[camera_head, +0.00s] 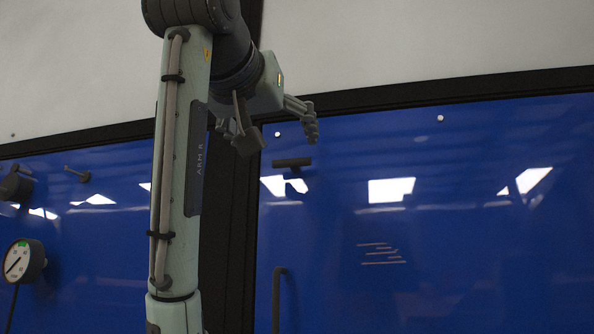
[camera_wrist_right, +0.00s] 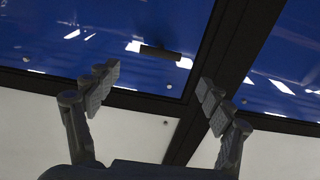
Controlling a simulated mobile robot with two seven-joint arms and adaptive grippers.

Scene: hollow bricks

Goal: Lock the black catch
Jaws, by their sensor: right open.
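The black catch (camera_head: 292,162) is a short dark bar on the blue panel (camera_head: 450,240), near the panel's upper left corner. It lies about horizontal in the head view. In the right wrist view the catch (camera_wrist_right: 160,53) shows beyond the fingertips, close to the dark frame. My right gripper (camera_head: 281,134) is open and empty, a little above the catch in the head view and apart from it. In the right wrist view my right gripper (camera_wrist_right: 157,90) has its two fingers wide apart with nothing between them. My left gripper is not in view.
A dark vertical handle (camera_head: 277,300) stands on the same panel below the catch. A dark post (camera_head: 238,240) separates it from the left blue panel, which carries a round gauge (camera_head: 18,261) and a small knob (camera_head: 78,174). The white wall (camera_head: 420,40) above is bare.

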